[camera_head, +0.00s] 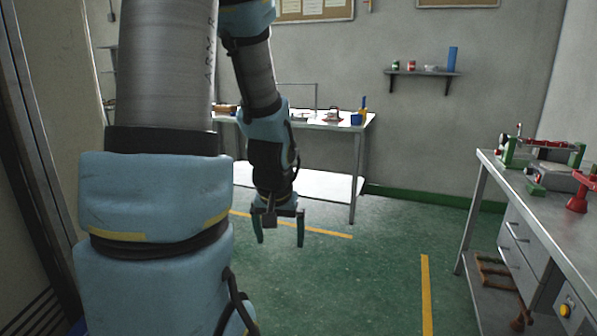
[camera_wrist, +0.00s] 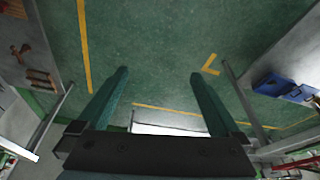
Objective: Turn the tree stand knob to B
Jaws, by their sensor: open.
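My gripper (camera_head: 280,241) hangs pointing down above the green floor, in front of the back table. Its two fingers are spread apart with nothing between them, and they also show open in the wrist view (camera_wrist: 159,76). I cannot make out a tree stand knob or a letter B in either view. A red stand-like piece (camera_head: 580,192) is on the right workbench, partly cut off by the picture edge. I cannot tell whether it is the tree stand. My gripper is well apart from it.
The right workbench (camera_head: 508,172) carries a green and red device (camera_head: 540,152) and has drawers below. The back table (camera_head: 335,124) holds small items, including a blue cup (camera_head: 356,119). A wall shelf (camera_head: 422,73) hangs behind. The floor (camera_head: 390,225) between them is clear.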

